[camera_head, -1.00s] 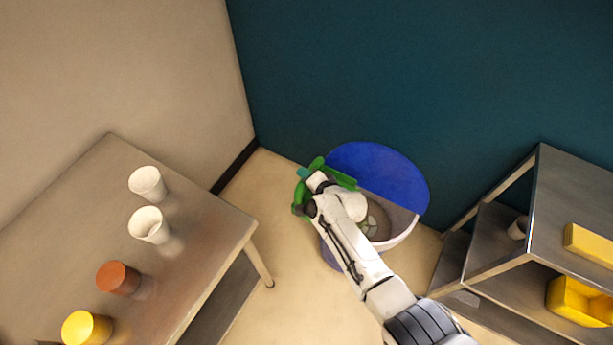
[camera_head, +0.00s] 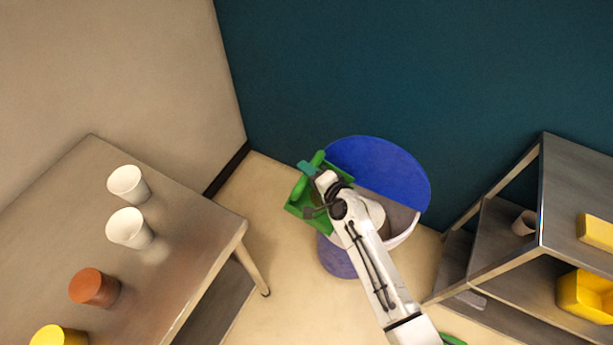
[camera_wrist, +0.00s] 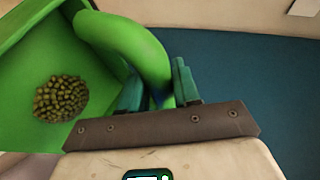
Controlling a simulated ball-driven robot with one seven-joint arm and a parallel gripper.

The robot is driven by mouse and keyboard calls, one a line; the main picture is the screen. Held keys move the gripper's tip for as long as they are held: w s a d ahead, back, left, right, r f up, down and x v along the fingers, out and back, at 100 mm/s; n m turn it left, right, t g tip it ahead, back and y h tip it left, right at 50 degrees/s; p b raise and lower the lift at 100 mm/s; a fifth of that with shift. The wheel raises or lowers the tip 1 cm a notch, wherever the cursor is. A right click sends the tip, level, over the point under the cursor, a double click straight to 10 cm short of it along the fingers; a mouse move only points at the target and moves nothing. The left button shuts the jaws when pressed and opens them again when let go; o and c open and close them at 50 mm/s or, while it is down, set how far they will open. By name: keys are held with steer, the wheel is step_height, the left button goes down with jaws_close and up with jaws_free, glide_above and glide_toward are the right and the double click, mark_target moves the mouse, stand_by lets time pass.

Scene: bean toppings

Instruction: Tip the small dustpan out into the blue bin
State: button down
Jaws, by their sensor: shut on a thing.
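The small green dustpan (camera_head: 297,207) is held at the left edge of the blue bin's opening in the head view. In the wrist view its green pan (camera_wrist: 85,55) fills the left, with a pile of greenish-brown beans (camera_wrist: 61,99) lying in it. My gripper (camera_wrist: 160,92) is shut on the dustpan's curved handle (camera_wrist: 135,45); it also shows in the head view (camera_head: 318,180). The blue bin (camera_head: 385,170) stands on the floor with its round blue lid raised against the wall. My arm hides much of the bin's opening and its pale rim.
A metal table (camera_head: 190,235) at left bears two white cups (camera_head: 129,228), an orange-brown cup (camera_head: 94,288) and a yellow cup (camera_head: 58,335). A metal shelf (camera_head: 480,270) at right holds yellow containers (camera_head: 588,297) and a cup. A green thing (camera_head: 452,339) shows at the bottom edge.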

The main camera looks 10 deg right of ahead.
steer(key=s+d+r+t+y+b, duration=0.1)
steer(key=b, duration=0.5)
steer(key=shift+s+d+r+m+t, duration=0.1)
steer(key=shift+d+r+m+t, duration=0.3)
steer(key=b, duration=0.3)
steer(key=shift+s+d+r+t+y, duration=0.1)
steer(key=shift+s+d+t+y, duration=0.2)
steer(key=shift+d+t+y, duration=0.1)
steer(key=shift+s+d+r+m+b, duration=0.1)
steer(key=shift+s+d+m+b, duration=0.15)
steer(key=shift+b, duration=0.5)
steer(key=shift+s+d+t+b, duration=0.1)
steer(key=shift+d+t+b, duration=0.1)
steer(key=shift+t+b, duration=0.4)
steer(key=d+b, duration=0.1)
steer(key=b, duration=0.2)
steer(key=s+d+m+t+y+b, duration=0.1)
steer(key=b, duration=0.2)
steer(key=shift+s+r+b, duration=0.2)
steer(key=shift+r+b, duration=0.05)
steer(key=shift+b, duration=0.05)
steer(key=s+d+m+t+b, duration=0.1)
steer(key=d+b, duration=0.1)
steer(key=b, duration=0.4)
steer(key=s+d+f+m+t+y+b, duration=0.1)
steer(key=t+b, duration=0.1)
steer(key=b, duration=0.4)
steer(key=shift+s+d+b, duration=0.3)
steer(key=shift+s+d, duration=0.05)
